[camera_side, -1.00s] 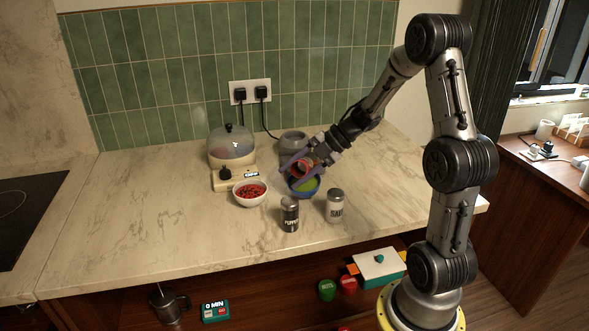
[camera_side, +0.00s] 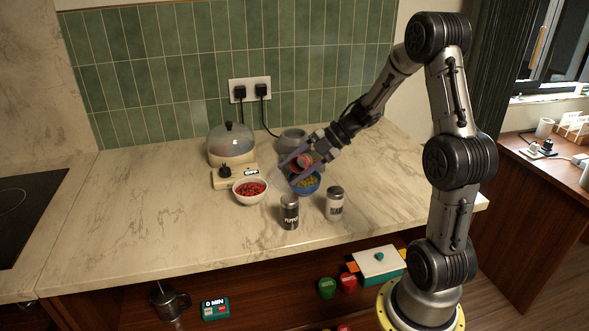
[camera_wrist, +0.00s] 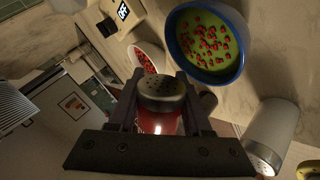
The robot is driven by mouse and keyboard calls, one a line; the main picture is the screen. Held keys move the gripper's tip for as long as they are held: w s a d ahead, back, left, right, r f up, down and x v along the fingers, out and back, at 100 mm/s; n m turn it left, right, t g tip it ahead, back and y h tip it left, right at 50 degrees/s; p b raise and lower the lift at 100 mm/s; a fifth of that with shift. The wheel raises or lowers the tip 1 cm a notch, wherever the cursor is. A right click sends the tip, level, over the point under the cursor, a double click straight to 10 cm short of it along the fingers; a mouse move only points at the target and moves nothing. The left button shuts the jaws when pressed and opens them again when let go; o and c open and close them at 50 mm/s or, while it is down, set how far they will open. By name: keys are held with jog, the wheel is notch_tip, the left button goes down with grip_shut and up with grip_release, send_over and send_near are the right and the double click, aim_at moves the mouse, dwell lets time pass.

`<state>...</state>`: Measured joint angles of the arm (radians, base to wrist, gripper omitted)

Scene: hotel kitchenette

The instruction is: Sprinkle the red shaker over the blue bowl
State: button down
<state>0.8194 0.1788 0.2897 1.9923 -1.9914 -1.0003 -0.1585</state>
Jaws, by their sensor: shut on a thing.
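The red shaker (camera_wrist: 158,122) is between my gripper's fingers in the wrist view, its pierced metal cap towards the camera. My gripper (camera_wrist: 160,92) is shut on it. In the side view my gripper (camera_side: 297,168) holds the red shaker (camera_side: 303,161), tilted, just above the blue bowl (camera_side: 308,190) and partly covering it. In the wrist view the blue bowl (camera_wrist: 173,48) stands upright on the counter, up and right of the shaker. It holds something green with many red bits scattered on top.
A white bowl of red pieces (camera_side: 250,198) stands left of the blue bowl. A pepper shaker (camera_side: 289,212) and a salt shaker (camera_side: 335,204) stand in front. A domed appliance (camera_side: 230,146) and a grey round pot (camera_side: 292,140) are behind. The counter's left is clear.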

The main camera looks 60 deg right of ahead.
jog(key=shift+s+d+f, duration=0.1)
jog(key=shift+s+f, duration=0.05)
jog(key=shift+f, duration=0.35)
jog(key=shift+r, duration=0.1)
jog(key=shift+r, duration=0.45)
jog(key=shift+f, duration=0.55)
jog(key=shift+r, duration=0.2)
jog(key=shift+a+r+n+h, duration=0.2)
jog(key=shift+r+n+h, duration=0.3)
jog(key=shift+h, duration=0.4)
jog(key=shift+r+n+t+h, duration=0.4)
jog(key=shift+r+n+h, duration=0.45)
jog(key=shift+h, duration=0.65)
